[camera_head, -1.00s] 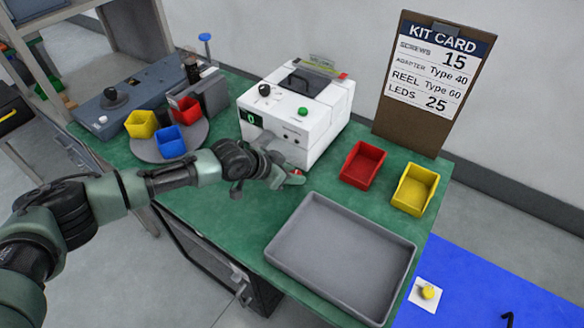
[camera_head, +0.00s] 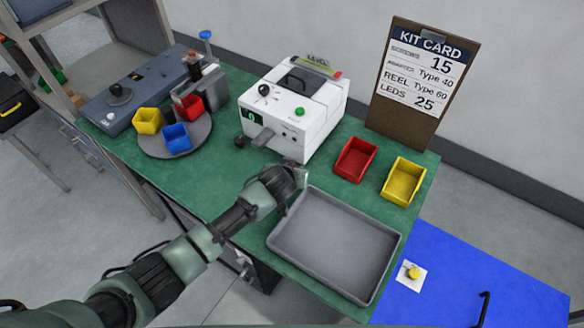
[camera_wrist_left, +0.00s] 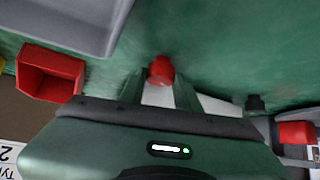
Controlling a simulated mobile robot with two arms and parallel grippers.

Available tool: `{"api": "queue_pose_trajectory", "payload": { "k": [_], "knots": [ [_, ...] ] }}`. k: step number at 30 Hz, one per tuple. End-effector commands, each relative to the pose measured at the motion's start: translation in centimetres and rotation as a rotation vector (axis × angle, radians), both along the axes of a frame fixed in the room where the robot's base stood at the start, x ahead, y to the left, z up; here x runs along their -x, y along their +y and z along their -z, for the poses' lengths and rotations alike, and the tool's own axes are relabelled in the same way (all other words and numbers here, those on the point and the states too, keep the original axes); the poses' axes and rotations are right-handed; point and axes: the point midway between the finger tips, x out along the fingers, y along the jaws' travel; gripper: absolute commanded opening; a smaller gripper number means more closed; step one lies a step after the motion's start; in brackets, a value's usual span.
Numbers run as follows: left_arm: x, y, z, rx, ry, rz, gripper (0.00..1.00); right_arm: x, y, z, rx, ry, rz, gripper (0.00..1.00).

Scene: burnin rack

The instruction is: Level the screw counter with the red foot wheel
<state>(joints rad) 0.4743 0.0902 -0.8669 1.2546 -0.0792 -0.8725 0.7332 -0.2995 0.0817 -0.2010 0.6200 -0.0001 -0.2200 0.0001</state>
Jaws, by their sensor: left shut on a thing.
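The white screw counter (camera_head: 318,123) stands on the green bench, with a level marked on a strip (camera_head: 318,63) along its top back edge. The bubble is too small to read. My left gripper (camera_head: 302,172) is low at the counter's front right corner, beside the grey tray. In the left wrist view, the red foot wheel (camera_wrist_left: 160,71) sits between the fingertips of my left gripper (camera_wrist_left: 163,84), which is shut on it. In the head view the gripper hides the wheel. My right gripper is not in view.
The grey tray (camera_head: 279,241) lies close to the arm. Red (camera_head: 355,159) and yellow (camera_head: 404,181) bins and the kit card (camera_head: 425,75) stand to the right. A round turntable (camera_head: 150,149) with small bins is at the left.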

Motion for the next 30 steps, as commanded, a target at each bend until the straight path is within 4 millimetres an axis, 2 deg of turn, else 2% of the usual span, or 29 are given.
{"api": "queue_pose_trajectory", "payload": {
  "k": [9, 21, 22, 23, 30],
  "knots": [
    [-0.03, -0.08, 0.0, -0.001, -0.001, -0.073, 0.0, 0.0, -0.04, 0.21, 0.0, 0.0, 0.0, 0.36],
    [-0.08, -0.05, -0.06, -0.003, -0.003, -0.077, 0.0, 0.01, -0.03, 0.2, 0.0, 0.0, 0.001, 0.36],
    [-0.08, -0.05, -0.06, -0.003, -0.004, -0.077, 0.35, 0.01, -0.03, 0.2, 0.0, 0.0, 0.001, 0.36],
    [-0.08, -0.05, -0.06, -0.003, -0.004, -0.077, 0.41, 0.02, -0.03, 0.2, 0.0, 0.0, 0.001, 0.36],
    [-0.05, -0.07, -0.05, -0.002, -0.002, -0.076, 0.41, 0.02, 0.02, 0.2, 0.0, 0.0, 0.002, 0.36]
  ]
}}
